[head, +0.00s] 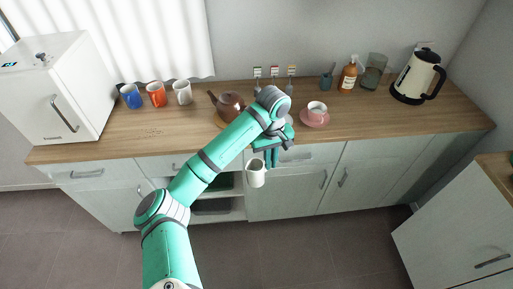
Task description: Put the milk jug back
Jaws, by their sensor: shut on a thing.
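A small white jug (257,177), which I take to be the milk jug, hangs in front of the counter edge, below the worktop's height in the picture. My gripper (271,158) points down and is shut on it, at its upper right. The exact grip on the jug is too small to make out. A white mini fridge (45,95) with a vertical handle stands at the left end of the counter, its door shut.
The front left counter is clear.

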